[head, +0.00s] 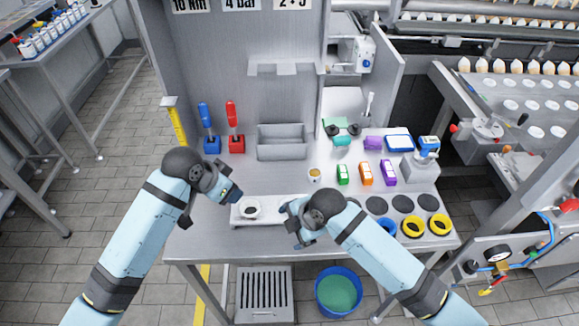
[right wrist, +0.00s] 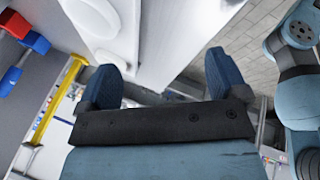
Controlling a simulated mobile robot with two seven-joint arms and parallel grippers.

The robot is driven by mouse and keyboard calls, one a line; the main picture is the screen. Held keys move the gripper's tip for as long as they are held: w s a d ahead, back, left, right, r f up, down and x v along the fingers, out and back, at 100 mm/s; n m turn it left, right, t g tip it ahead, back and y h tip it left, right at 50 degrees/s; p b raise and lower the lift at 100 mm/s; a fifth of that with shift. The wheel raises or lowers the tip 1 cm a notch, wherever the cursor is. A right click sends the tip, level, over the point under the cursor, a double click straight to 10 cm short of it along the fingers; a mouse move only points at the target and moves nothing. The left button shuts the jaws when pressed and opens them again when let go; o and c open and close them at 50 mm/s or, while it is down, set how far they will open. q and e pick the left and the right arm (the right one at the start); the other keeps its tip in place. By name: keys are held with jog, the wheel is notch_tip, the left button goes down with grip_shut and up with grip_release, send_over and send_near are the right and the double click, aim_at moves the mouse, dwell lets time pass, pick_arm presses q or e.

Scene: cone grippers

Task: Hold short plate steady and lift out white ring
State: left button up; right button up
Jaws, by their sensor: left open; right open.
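The short plate (head: 268,217) is a pale, low bar on the grey bench near its front edge. My left gripper (head: 231,195) is open beside the plate's left end, apart from the ring. My right gripper (head: 292,209) is open at the plate's right part, partly hiding that end. In the right wrist view its two blue fingers (right wrist: 163,80) stand wide apart, with a pale bar surface (right wrist: 165,35) beyond them. I cannot tell whether they touch the plate.
Blue (head: 212,143) and red (head: 236,143) handled tools stand at the back left, near a grey bin (head: 283,143). Green, orange and purple boxes (head: 366,174) stand to the right. A blue bucket (head: 338,311) stands below.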

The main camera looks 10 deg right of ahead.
jog(key=w+r+n, duration=0.1)
jog(key=n, duration=0.1)
jog(key=w+r+n+g+h, duration=0.1)
jog(key=w+r+n, duration=0.1)
jog(key=w+a+r+n+g, duration=0.1)
jog(key=w+r+n, duration=0.1)
jog(key=shift+r+n, duration=0.15)
jog(key=shift+n, duration=0.15)
jog(key=w+d+r+n+g+h, duration=0.1)
jog(key=w+r+n+h, duration=0.2)
jog(key=r+n, duration=0.25)
send_near(270, 210)
jog(key=shift+n+g, duration=0.3)
jog(key=shift+n, duration=0.15)
jog(key=d+f, duration=0.1)
jog(key=f, duration=0.1)
jog(key=d+f, duration=0.2)
jog(key=f, duration=0.1)
jog(key=d+f, duration=0.2)
jog(key=shift+w+d+f, duration=0.15)
jog(key=shift+w+d, duration=0.05)
jog(key=c, duration=1.2)
